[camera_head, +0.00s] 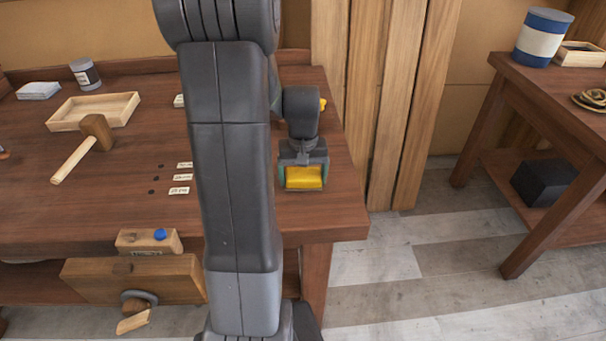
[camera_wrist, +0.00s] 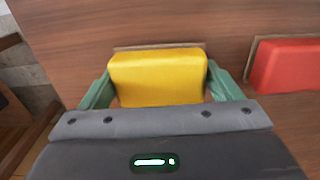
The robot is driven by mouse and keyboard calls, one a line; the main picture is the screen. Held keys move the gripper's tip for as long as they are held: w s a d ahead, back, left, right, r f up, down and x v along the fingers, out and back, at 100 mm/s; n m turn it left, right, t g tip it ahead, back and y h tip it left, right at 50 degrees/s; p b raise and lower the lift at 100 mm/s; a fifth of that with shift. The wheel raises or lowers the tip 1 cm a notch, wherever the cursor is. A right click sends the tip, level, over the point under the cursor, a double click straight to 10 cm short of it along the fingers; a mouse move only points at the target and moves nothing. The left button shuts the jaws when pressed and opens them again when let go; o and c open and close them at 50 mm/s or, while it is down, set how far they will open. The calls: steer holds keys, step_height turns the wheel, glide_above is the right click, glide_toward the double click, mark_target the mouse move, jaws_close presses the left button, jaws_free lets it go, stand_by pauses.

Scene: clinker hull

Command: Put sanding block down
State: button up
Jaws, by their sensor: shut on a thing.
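The sanding block is yellow with a thin brown edge along its far side. In the wrist view the yellow sanding block (camera_wrist: 158,78) sits between the two green fingers of my gripper (camera_wrist: 158,92), which are shut on its sides. In the head view the yellow sanding block (camera_head: 304,178) is at the right end of the wooden workbench (camera_head: 240,205), with my gripper (camera_head: 303,172) above and around it. I cannot tell whether the block touches the bench top.
A red block (camera_wrist: 290,66) lies right of my gripper in the wrist view. A mallet (camera_head: 85,145), an open wooden tray (camera_head: 95,110), a tin (camera_head: 85,75) and small labels (camera_head: 180,190) are on the bench's left. A second table (camera_head: 545,95) stands right, across a floor gap.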

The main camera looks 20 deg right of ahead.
mark_target(301, 173)
steer(key=o, duration=1.1)
steer(key=shift+f, duration=0.1)
steer(key=r, duration=1.4)
steer(key=shift+a, duration=0.2)
steer(key=shift+f, duration=0.1)
steer(key=f, duration=1.3)
steer(key=shift+d+f, duration=0.2)
steer(key=shift+f, duration=0.2)
steer(key=shift+r, duration=0.25)
steer(key=shift+f, duration=0.15)
